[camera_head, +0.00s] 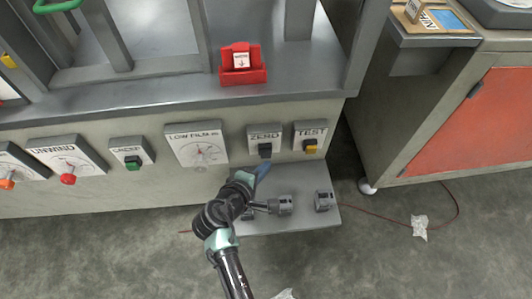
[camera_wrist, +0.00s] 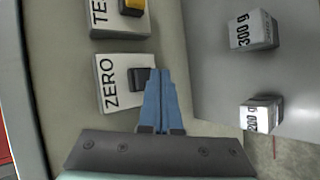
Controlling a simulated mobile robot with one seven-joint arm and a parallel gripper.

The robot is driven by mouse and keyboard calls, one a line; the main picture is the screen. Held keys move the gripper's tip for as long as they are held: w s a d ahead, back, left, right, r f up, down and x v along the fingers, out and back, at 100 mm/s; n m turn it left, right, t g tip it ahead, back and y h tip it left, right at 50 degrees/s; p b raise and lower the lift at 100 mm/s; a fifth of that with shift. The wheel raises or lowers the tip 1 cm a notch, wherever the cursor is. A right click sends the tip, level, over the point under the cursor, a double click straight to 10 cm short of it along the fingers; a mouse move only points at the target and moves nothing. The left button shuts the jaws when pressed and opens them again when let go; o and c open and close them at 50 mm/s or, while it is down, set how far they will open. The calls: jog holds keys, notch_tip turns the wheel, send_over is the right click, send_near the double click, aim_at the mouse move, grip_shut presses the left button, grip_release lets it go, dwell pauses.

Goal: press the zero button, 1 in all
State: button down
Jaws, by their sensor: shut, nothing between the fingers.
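The zero button is a dark push button (camera_head: 265,150) on a white plate labelled ZERO, on the front panel in the head view. In the wrist view the zero button (camera_wrist: 139,78) shows beside the tip of my gripper (camera_wrist: 161,72), partly hidden by the blue fingers. My gripper (camera_head: 262,170) is shut with nothing between its fingers. In the head view its tip is just below the button. I cannot tell whether the tip touches the button.
A yellow TEST button (camera_head: 310,145) sits right of the zero plate. A LOW FILM dial (camera_head: 197,146) is to the left. Below is a grey shelf (camera_head: 300,222) with metal weights (camera_head: 324,200). A red holder (camera_head: 243,66) stands on the ledge above.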

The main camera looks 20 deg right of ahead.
jog(key=shift+s+a+p, duration=0.2)
jog(key=shift+s+p, duration=0.25)
jog(key=shift+s, duration=0.35)
jog(key=shift+s+a+p, duration=0.25)
jog(key=shift+s+p, duration=0.15)
jog(key=shift+s, duration=0.4)
jog(key=shift+s+a+p, duration=0.2)
jog(key=shift+s+p, duration=0.25)
jog(key=shift+s, duration=0.35)
